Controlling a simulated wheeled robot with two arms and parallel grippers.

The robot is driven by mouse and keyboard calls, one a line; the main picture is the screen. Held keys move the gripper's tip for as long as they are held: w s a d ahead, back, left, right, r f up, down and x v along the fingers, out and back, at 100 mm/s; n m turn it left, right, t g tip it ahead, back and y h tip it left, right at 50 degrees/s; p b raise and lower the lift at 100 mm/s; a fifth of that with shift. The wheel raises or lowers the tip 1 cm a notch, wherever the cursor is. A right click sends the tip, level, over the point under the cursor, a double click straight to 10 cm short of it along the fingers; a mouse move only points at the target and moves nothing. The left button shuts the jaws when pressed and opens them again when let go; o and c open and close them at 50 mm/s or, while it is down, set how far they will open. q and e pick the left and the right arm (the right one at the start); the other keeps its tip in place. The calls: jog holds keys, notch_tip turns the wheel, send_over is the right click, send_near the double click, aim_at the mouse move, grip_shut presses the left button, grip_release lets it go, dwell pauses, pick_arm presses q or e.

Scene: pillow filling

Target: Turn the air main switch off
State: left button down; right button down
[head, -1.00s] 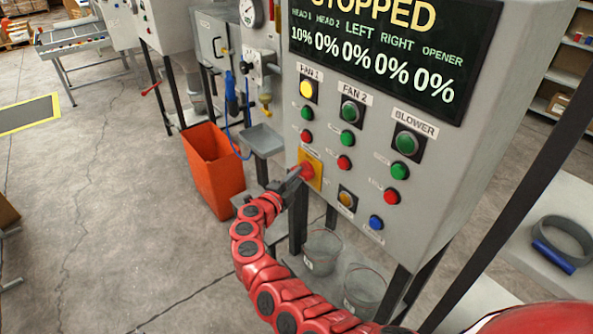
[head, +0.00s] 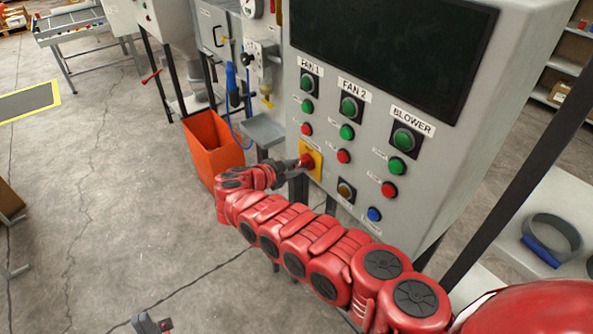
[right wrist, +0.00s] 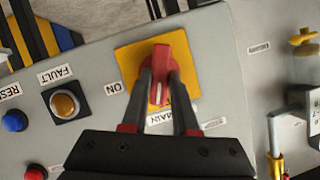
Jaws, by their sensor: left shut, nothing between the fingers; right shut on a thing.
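A red rotary handle (head: 306,160) sits on a yellow square plate (head: 318,158) low on the left of the grey control panel. In the right wrist view the red handle (right wrist: 162,62) stands across the yellow plate (right wrist: 130,62), with ON and MAIN lettering beside it. My right gripper (head: 298,163) is shut on this handle; its two fingers (right wrist: 160,88) pinch it from both sides. My left gripper (head: 153,326) shows only in part at the bottom left of the head view, shut and empty, away from the panel.
The panel's screen (head: 385,45) is dark above several buttons. An orange bin (head: 212,148) stands left of the panel. A valve unit with a yellow part (head: 267,90) and a red lever (head: 150,76) are further back.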

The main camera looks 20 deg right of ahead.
jog(key=n+g+b, duration=0.1)
jog(key=b, duration=0.3)
jog(key=n+b, duration=0.1)
jog(key=b, duration=0.3)
jog(key=shift+w+a+f+n+g+h, duration=0.2)
jog(key=shift+f+n+g+h, duration=0.1)
jog(key=shift+f+g, duration=0.1)
jog(key=shift+s+r+b, duration=0.1)
jog(key=shift+r+b, duration=0.15)
jog(key=shift+b, duration=0.65)
jog(key=shift+d+n, duration=0.1)
jog(key=shift+n, duration=0.2)
jog(key=shift+r, duration=0.1)
jog(key=c, duration=0.7)
grip_release()
